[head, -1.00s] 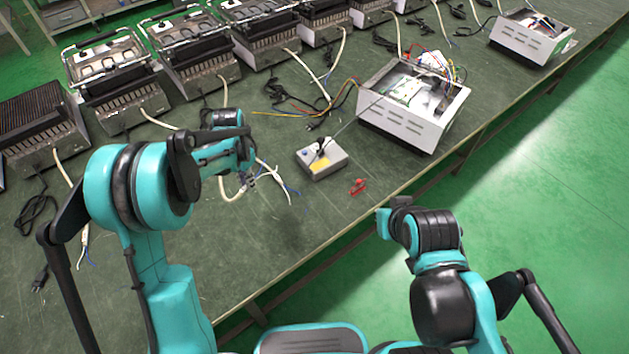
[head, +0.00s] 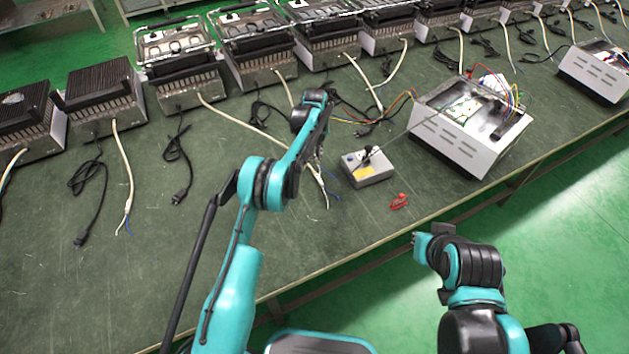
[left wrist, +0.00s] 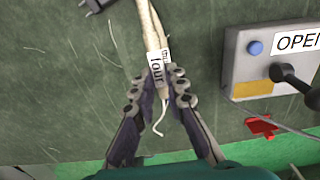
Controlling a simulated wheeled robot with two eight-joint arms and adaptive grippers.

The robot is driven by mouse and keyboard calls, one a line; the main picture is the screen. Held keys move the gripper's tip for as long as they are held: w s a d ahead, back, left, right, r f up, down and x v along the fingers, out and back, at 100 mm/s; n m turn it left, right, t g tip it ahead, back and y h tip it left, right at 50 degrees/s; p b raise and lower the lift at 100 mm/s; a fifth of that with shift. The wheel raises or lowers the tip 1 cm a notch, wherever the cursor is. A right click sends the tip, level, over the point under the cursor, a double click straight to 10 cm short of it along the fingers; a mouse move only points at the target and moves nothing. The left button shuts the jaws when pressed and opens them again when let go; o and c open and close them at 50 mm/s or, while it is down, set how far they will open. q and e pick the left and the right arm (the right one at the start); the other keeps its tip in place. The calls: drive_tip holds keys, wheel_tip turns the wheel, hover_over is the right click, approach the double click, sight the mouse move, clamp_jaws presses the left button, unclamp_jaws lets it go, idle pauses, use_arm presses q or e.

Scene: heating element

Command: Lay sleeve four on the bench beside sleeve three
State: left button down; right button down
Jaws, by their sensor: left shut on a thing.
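In the left wrist view, a white sleeve marked "four" (left wrist: 157,66) sits between the fingertips of my left gripper (left wrist: 164,88), which is shut on it. A second small printed label lies close against its right side; I cannot read it fully. A pale cord runs up from the sleeve, and a bare white wire end shows below it. In the head view my left gripper (head: 318,150) is low over the bench (head: 250,215), and the sleeve is hidden there. No sleeve three can be clearly made out. My right gripper (head: 418,242) is off the front edge; its fingers are unclear.
A grey control box (head: 367,169) with a black lever stands right of my left gripper. A red clip (head: 399,201) lies in front of it. An open white housing (head: 463,135) with wires is further right. Several grills line the back. The front left bench is mostly clear.

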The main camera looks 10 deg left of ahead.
use_arm(q)
drive_tip(key=s+a+f+b, duration=0.1)
drive_tip(key=a+f, duration=0.1)
drive_tip(key=a, duration=0.1)
drive_tip(key=s+a+f+b, duration=0.1)
drive_tip(key=s+a+f, duration=0.1)
drive_tip(key=a, duration=0.1)
drive_tip(key=s+a+f+b, duration=0.1)
drive_tip(key=s+a+f, duration=0.1)
drive_tip(key=a, duration=0.1)
drive_tip(key=shift+a+f+b, duration=0.35)
drive_tip(key=shift+a+b, duration=0.05)
drive_tip(key=shift+s+a+f, duration=0.1)
drive_tip(key=shift+f, duration=0.05)
drive_tip(key=shift+f+b, duration=0.95)
drive_tip(key=shift+f, duration=0.9)
drive_tip(key=shift+f, duration=0.2)
drive_tip(key=c, duration=1.5)
unclamp_jaws()
drive_tip(key=shift+c, duration=0.2)
drive_tip(key=shift+r, duration=0.1)
